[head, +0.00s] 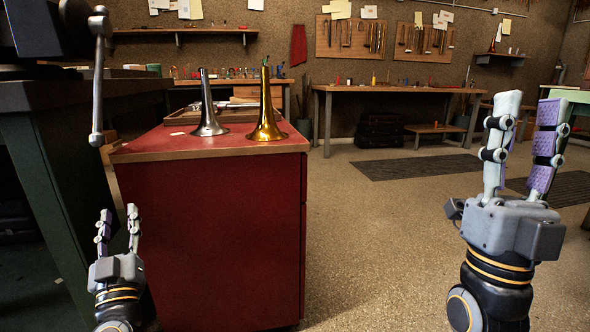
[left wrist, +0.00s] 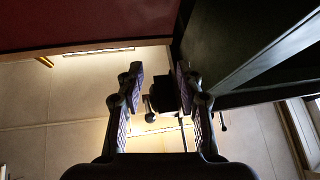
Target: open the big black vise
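The big black vise (head: 38,28) is at the top left of the head view, on the dark green workbench, and is partly cut off by the frame. Its grey metal handle bar (head: 98,75) hangs nearly upright, with a knob at each end. My left gripper (head: 118,215) points up, open and empty, below the handle and apart from it. In the left wrist view, the dark vise (left wrist: 165,93) shows beyond and between the open fingers (left wrist: 155,88). Whether its jaws are open cannot be seen. My right gripper (head: 527,105) is open and empty at the right, far from the vise.
The dark green workbench (head: 75,97) stands at the left. A red cabinet (head: 215,235) beside it holds a silver horn bell (head: 208,112) and a brass horn bell (head: 266,115). My left gripper is in front of the gap between them. The floor (head: 370,245) at centre right is clear.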

